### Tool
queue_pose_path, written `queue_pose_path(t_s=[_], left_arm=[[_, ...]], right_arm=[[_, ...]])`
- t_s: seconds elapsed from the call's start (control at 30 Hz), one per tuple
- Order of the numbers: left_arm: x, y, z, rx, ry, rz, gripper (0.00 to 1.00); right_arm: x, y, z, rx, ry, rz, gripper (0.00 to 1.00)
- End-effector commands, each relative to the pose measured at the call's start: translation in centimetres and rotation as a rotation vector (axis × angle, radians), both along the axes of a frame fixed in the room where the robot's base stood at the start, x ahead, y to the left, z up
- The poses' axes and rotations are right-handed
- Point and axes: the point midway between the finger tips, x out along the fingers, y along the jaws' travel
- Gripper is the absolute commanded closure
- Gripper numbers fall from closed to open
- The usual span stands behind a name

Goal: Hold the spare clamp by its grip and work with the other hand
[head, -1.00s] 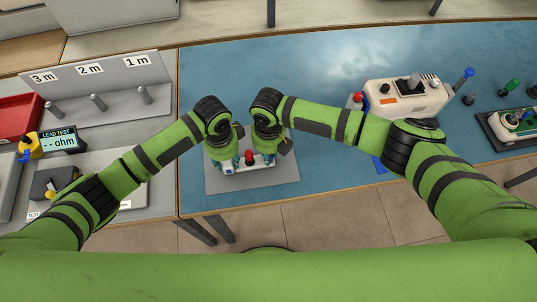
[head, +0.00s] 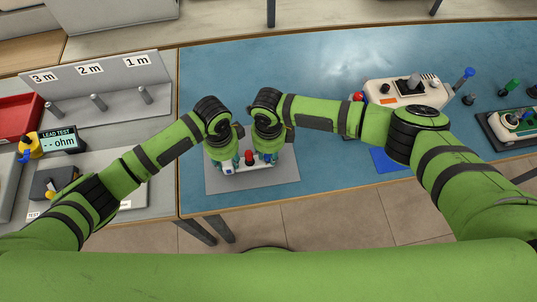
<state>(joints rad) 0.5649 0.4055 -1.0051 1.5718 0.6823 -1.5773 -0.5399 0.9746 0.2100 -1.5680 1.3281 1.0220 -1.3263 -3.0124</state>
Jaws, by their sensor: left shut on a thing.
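A small white unit (head: 249,168) with a red knob (head: 249,156) and blue parts at its ends lies on a grey mat (head: 285,181) on the blue bench. My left gripper (head: 229,162) points down at its left end and is shut on it; the fingertips are mostly hidden by my wrist. My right gripper (head: 267,157) points down at its right end, close beside the left one. Its fingers are too covered to tell open from shut. I cannot make out which part is the spare clamp's grip.
A white instrument (head: 400,93) with a blue-tipped lever stands at the back right, partly behind my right arm. At left are a lead-test display (head: 58,140), a red bin (head: 18,118) and a pegged rack (head: 105,90).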

Motion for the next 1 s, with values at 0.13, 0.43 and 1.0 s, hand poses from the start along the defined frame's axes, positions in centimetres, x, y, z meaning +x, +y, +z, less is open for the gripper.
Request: queue_pose_path(t_s=[0.13,0.43,1.0], left_arm=[[-0.2,0.1,-0.2,0.004,0.005,0.000,1.00],[-0.2,0.1,-0.2,0.003,0.005,0.001,1.00],[-0.2,0.1,-0.2,0.002,0.004,0.000,1.00]], right_arm=[[0.0,0.0,0.0,0.000,0.000,-0.002,0.49],[0.0,0.1,0.5,0.002,0.000,-0.001,0.49],[0.0,0.0,10.8,0.001,-0.003,-0.002,0.49]])
